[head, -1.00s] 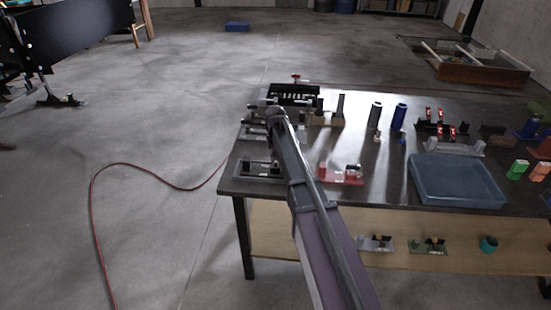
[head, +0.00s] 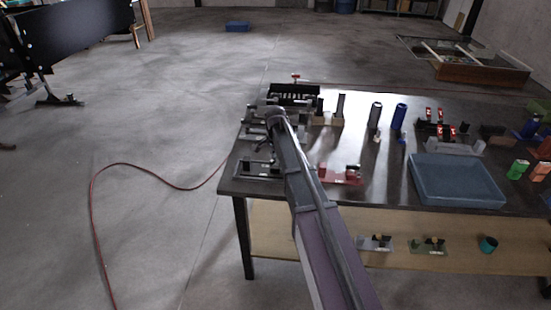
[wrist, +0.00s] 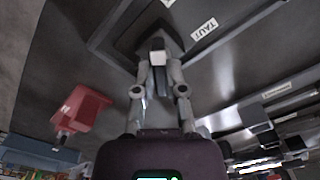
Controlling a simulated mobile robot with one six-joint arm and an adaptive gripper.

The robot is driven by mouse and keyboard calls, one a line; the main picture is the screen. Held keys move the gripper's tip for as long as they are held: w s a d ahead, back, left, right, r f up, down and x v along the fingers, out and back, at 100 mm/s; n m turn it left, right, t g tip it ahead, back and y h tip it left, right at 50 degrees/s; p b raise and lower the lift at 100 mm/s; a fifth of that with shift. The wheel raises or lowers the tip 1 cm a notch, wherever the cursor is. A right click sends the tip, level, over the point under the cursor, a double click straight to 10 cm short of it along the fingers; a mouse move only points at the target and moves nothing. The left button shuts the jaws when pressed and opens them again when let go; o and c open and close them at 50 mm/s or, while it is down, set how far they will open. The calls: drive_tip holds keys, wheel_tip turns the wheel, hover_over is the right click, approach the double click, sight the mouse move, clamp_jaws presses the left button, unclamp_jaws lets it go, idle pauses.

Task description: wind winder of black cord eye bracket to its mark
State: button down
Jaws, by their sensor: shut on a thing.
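My gripper (wrist: 158,62) is shut on a small pale-tipped piece (wrist: 158,57), which looks like the winder's handle, in the wrist view. A dark block lies behind the fingertips on a grey plate. A white label reading TAUT (wrist: 204,30) is on the plate, right of the fingertips and apart from them. In the head view, my gripper (head: 263,148) is over the table's left end, just above a black bracket on a plate (head: 258,171). My arm and fingers hide part of the winder, and I cannot make out the cord.
A red bracket (head: 340,175) stands right of my arm and also shows in the wrist view (wrist: 82,112). A black slotted fixture (head: 293,93) is behind. Dark and blue cylinders (head: 398,117) and a blue tray (head: 455,181) are farther right. Floor left of the table is mostly open.

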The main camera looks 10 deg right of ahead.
drive_tip(key=shift+m, duration=0.9)
drive_tip(key=c, duration=0.7)
unclamp_jaws()
drive_tip(key=shift+n, duration=0.5)
